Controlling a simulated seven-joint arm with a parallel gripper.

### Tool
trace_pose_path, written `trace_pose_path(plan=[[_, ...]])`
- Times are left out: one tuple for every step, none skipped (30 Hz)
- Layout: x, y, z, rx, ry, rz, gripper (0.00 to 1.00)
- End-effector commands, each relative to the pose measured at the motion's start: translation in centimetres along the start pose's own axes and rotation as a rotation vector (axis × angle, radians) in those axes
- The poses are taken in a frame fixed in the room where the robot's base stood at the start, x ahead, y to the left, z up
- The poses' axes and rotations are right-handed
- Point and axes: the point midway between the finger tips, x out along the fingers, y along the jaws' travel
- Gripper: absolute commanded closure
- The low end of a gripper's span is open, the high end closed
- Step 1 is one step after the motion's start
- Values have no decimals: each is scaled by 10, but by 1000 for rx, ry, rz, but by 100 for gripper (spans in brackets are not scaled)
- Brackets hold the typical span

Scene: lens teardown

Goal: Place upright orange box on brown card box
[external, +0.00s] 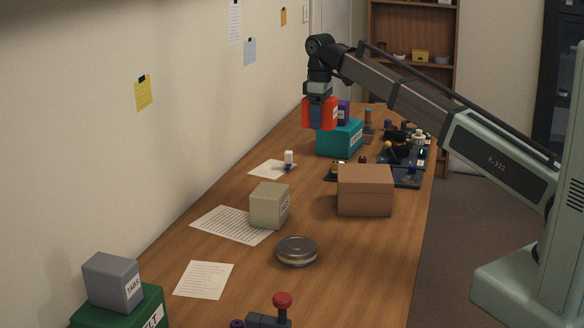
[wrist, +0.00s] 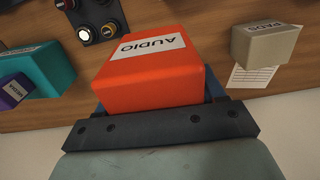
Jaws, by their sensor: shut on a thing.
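The orange-red box (wrist: 145,75), labelled "AUDIO", is gripped in my gripper (wrist: 160,118) and fills the middle of the wrist view. In the external view the orange box (external: 307,112) shows on both sides of my gripper (external: 320,118), which points down and is shut on it. Box and gripper are up above the far part of the table, in front of the teal box. The brown card box (external: 365,190) stands nearer the camera and lower right, with a bare flat top. It does not show in the wrist view.
A teal box (external: 340,138) with a purple box (external: 343,111) stands behind my gripper. A beige box (external: 270,206), a round metal tin (external: 297,251) and papers lie left and in front of the card box. Dark parts with knobs (external: 402,150) stand behind it.

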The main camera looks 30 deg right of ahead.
Motion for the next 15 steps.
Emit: trace_pose_path(plan=[[-5, -7, 30, 7, 3, 1, 69], [-9, -10, 42, 11, 3, 1, 69], [-11, -15, 58, 12, 2, 1, 69], [-13, -18, 70, 14, 3, 1, 69], [-14, -23, 81, 13, 3, 1, 69], [-15, -28, 94, 11, 2, 1, 69], [-14, -33, 103, 9, 1, 0, 69], [-13, -37, 111, 6, 1, 0, 69], [-11, -42, 121, 2, 1, 0, 69], [-9, -45, 125, -1, 1, 0, 69], [-7, -47, 130, -4, 0, 0, 69], [-6, -50, 135, -7, 1, 0, 69], [-5, -51, 138, -11, 1, 0, 69], [-5, -52, 140, -13, 1, 0, 69], [-4, -54, 143, -17, 1, 0, 69]])
